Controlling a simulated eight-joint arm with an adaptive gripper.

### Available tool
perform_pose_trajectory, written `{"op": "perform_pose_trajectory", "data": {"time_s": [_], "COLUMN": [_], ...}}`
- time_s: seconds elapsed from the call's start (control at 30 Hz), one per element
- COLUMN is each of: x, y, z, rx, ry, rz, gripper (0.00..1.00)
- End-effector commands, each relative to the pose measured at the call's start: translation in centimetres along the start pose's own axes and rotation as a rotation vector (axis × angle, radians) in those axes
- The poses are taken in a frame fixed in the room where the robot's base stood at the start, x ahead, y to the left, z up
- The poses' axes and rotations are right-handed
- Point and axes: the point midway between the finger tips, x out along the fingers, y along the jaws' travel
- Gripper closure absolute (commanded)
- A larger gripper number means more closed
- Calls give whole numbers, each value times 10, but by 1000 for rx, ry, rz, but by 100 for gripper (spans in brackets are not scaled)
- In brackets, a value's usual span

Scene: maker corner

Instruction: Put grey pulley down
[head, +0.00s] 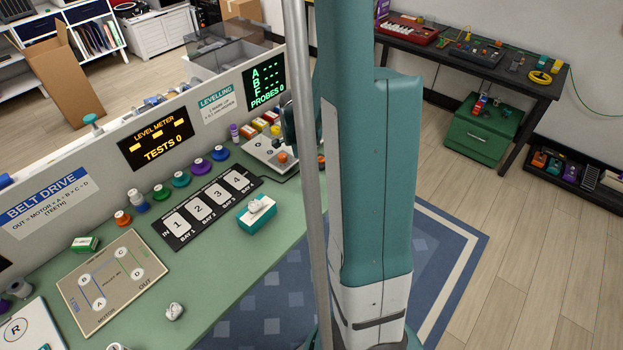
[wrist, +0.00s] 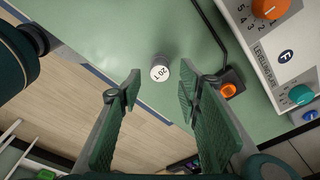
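The grey pulley (wrist: 160,70), with a white top marked "20 T", stands on the green bench top near its edge in the wrist view. My gripper (wrist: 159,82) is open, its two green-padded fingers spread on either side of the pulley. I see a gap between the pulley and each finger, and nothing is held. In the head view my arm hides the gripper and this pulley.
Close to the right finger is an orange button on a black base (wrist: 228,89). A white levelling device (wrist: 275,50) with knobs stands right of it. The bay strip (head: 207,211) and belt drive board (head: 113,282) lie along the bench (head: 222,285).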

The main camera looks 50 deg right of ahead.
Motion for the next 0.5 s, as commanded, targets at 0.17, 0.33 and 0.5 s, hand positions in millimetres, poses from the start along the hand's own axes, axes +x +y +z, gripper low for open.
{"op": "perform_pose_trajectory", "data": {"time_s": [0.17,0.33,0.5], "x": [-27,-49,-64], "y": [1,1,0], "z": [0,0,0], "rx": [-1,-1,-1], "ry": [0,0,0], "rz": [0,0,0], "gripper": [65,65,65]}}
